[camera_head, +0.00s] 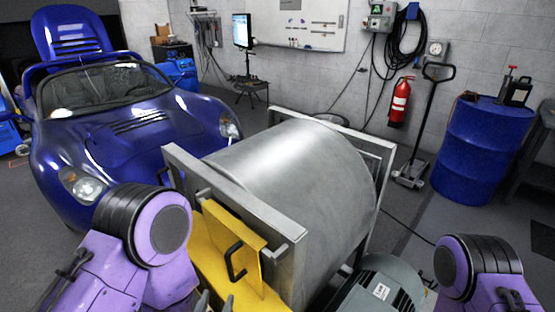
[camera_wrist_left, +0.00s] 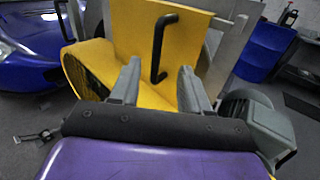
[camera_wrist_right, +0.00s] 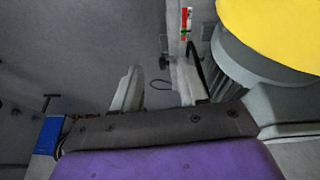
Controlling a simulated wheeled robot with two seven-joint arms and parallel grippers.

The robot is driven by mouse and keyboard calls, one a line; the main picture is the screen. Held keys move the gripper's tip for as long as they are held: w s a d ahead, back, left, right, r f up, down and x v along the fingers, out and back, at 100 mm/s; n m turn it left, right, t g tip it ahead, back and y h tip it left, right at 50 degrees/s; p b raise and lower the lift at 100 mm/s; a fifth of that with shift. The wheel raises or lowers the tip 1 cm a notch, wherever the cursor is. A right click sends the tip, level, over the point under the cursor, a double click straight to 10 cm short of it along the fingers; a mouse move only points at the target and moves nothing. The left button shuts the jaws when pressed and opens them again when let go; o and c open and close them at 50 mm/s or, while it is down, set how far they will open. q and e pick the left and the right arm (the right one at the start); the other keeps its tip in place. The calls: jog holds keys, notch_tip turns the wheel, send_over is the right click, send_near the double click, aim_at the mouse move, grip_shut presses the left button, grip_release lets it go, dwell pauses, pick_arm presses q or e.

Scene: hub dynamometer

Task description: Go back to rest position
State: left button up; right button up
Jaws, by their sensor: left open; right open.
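My left gripper (camera_head: 215,303) shows at the bottom edge of the head view, in front of the yellow cover of the dynamometer. In the left wrist view the left gripper (camera_wrist_left: 160,78) is open and empty. Its fingers point toward the black handle (camera_wrist_left: 161,46) on the yellow panel (camera_wrist_left: 190,22); the handle also shows in the head view (camera_head: 234,262). My right gripper (camera_wrist_right: 157,80) is open and empty in the right wrist view. Its fingers are outside the head view, where only my purple right arm shows at the lower right.
The large metal drum (camera_head: 300,190) in its frame fills the middle. A grey motor (camera_head: 380,288) sits in front of it. A blue car (camera_head: 125,130) stands left. A blue barrel (camera_head: 482,150), a pallet jack (camera_head: 411,172) and a fire extinguisher (camera_head: 399,102) are behind at right.

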pick_arm(q)
jog(key=s+a+f+m+g+b, duration=0.1)
jog(key=s+a+f+m+g, duration=0.15)
jog(key=f+m, duration=0.5)
jog(key=s+a+f+m+g+y, duration=0.1)
jog(key=f+m+g, duration=0.25)
jog(key=m, duration=0.65)
jog(key=s+a+f+m+g+b, duration=0.1)
jog(key=s+f+m+g, duration=0.15)
jog(key=f+m, duration=0.45)
jog(key=s+a+f+m+g+y+b, duration=0.1)
jog(key=s+a+f+m+g+y, duration=0.2)
jog(key=s+a+f+g, duration=0.3)
jog(key=s+a+f, duration=0.1)
jog(key=s+a, duration=0.2)
jog(key=s, duration=0.2)
jog(key=shift+s+a+f, duration=0.3)
jog(key=shift+a+f, duration=0.05)
jog(key=shift+m, duration=0.25)
